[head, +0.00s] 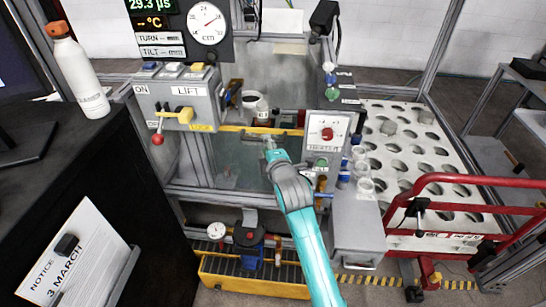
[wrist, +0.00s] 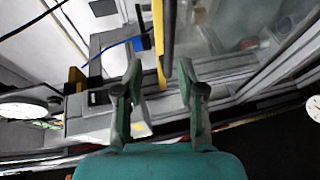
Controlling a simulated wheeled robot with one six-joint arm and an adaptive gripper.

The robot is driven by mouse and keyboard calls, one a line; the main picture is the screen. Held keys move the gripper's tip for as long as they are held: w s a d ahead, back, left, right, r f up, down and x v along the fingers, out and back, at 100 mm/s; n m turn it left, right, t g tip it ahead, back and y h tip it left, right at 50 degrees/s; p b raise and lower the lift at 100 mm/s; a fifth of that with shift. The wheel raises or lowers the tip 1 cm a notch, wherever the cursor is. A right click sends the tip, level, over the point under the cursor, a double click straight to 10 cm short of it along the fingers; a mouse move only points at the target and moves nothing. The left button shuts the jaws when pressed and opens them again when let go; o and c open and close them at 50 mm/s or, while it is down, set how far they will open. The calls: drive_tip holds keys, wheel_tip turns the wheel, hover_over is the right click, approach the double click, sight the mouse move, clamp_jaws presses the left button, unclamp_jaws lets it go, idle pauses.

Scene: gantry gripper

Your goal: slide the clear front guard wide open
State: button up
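The clear front guard (head: 232,172) is a see-through panel in the metal frame of the machine, below a horizontal yellow strip (head: 235,128). In the wrist view, a hazy clear panel (wrist: 225,45) lies to the right of the yellow strip (wrist: 158,40) and a dark bar (wrist: 169,30). My gripper (head: 268,142) is at the front of the machine, near the yellow strip. Its fingers (wrist: 160,66) are apart in the wrist view, with the strip and bar showing between them. I cannot tell whether either finger touches the bar.
A grey LIFT control box (head: 183,98) with a red-knobbed lever is at left. A yellow-edged tray (head: 255,284) lies below. A red rail (head: 450,180) and perforated table (head: 405,150) stand farther right.

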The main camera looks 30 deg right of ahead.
drive_tip(key=v, duration=0.6)
idle(0.6)
drive_tip(key=shift+s+d, duration=0.1)
